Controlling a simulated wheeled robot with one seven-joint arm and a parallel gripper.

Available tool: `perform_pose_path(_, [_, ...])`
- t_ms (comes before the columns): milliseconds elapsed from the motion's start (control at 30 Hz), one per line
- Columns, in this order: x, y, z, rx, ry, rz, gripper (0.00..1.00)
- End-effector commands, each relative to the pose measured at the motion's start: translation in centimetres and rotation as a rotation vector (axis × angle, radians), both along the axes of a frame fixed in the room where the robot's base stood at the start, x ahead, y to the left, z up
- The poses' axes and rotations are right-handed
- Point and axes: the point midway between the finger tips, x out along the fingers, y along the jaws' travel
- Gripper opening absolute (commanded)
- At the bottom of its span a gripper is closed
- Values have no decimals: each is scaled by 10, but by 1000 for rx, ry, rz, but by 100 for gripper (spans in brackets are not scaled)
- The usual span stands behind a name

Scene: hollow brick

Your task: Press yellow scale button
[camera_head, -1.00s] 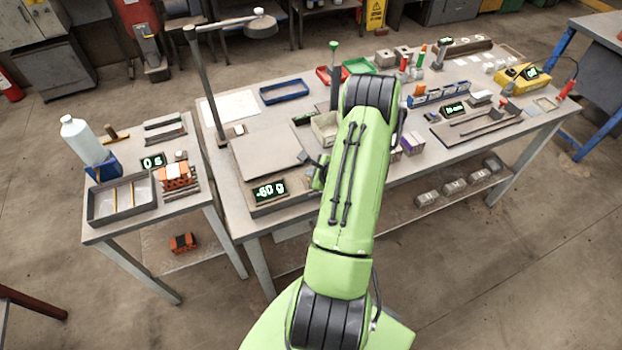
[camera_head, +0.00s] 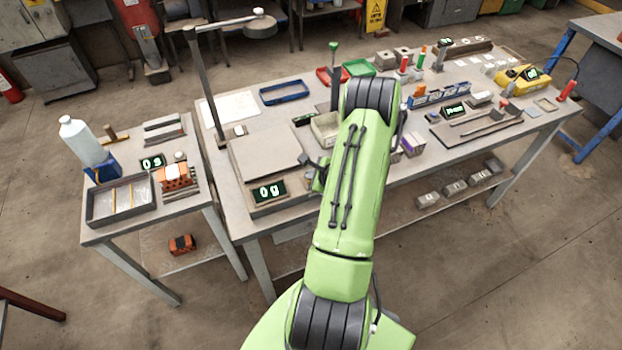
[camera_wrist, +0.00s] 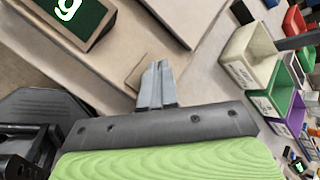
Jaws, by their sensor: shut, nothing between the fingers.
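A large flat scale (camera_head: 262,150) stands at the near left of the main table, its dark display (camera_head: 270,190) reading "0 g". Part of that display (camera_wrist: 75,14) shows at the upper left of the wrist view. My gripper (camera_wrist: 157,68) is shut and empty, its fingertips over or at a small tan square (camera_wrist: 138,76) beside the scale's front edge. I cannot tell whether they touch it. In the head view my arm mostly hides the gripper. No yellow button shows clearly. A yellow device with a lit display (camera_head: 515,77) stands at the far right.
Bins, including a cream bin (camera_wrist: 250,55), stand to the right of my gripper in the wrist view. A tall lamp post (camera_head: 205,85) rises behind the scale. A side table with a grey tray (camera_head: 122,200) and a white bottle (camera_head: 82,140) is on the left.

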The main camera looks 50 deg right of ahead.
Motion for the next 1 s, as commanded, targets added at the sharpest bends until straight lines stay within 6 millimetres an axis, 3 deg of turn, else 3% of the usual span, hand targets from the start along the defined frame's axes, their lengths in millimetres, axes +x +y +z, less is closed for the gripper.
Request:
perform_pose_path(400, [0,0,17,0,1,-1,0])
perform_pose_path(733, [0,0,18,0,1,-1,0])
perform_pose_path(1000, [0,0,45,-2,1,0,0])
